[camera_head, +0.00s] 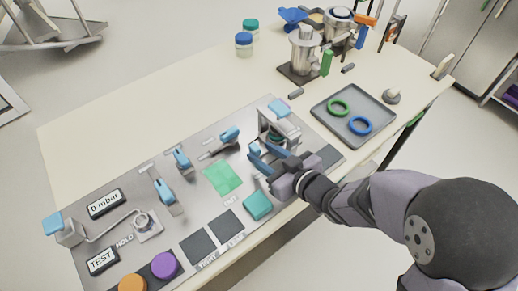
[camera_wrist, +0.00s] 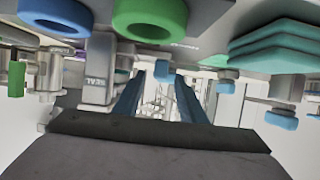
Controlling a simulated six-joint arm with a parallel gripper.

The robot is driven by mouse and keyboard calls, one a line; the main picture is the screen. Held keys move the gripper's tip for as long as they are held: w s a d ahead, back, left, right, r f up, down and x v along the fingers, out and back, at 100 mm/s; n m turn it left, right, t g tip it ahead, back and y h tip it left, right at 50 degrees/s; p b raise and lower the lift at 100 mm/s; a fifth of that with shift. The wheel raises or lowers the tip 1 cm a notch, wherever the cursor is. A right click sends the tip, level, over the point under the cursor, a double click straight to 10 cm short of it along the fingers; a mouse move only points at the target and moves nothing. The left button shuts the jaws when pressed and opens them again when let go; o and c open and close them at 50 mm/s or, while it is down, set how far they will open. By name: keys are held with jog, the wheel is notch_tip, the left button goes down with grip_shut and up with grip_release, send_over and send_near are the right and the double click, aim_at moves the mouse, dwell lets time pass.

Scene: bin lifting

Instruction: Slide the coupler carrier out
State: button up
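A metal, frame-like fixture (camera_head: 292,131) stands at the right part of the grey panel, with a light-blue block on top and a teal ring inside. It may be the coupler carrier's station; I cannot tell the carrier apart. My gripper (camera_head: 256,153) is just in front of it, low over the panel, with its two blue fingers apart. In the wrist view, the fingers (camera_wrist: 162,75) are spread with a gap between them, and nothing is clearly held. A metal block marked SEAL (camera_wrist: 97,75) is beside the left finger. Contact with the fixture cannot be told.
The panel (camera_head: 100,235) carries several blue-handled levers, a green patch (camera_head: 222,179), a teal block (camera_head: 258,206) and orange and purple buttons (camera_head: 165,265). A grey tray (camera_head: 345,98) holds a green ring (camera_head: 339,106) and a blue ring (camera_head: 360,125). The table's left back is clear.

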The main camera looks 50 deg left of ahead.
jog(key=shift+x, duration=1.35)
grip_shut()
jog(key=s+b, duration=0.3)
jog(key=s, duration=1)
jog(key=shift+s+b, duration=0.15)
jog(key=shift+b, duration=0.15)
grip_release()
jog(key=shift+s, duration=0.2)
jog(key=shift+w, duration=0.1)
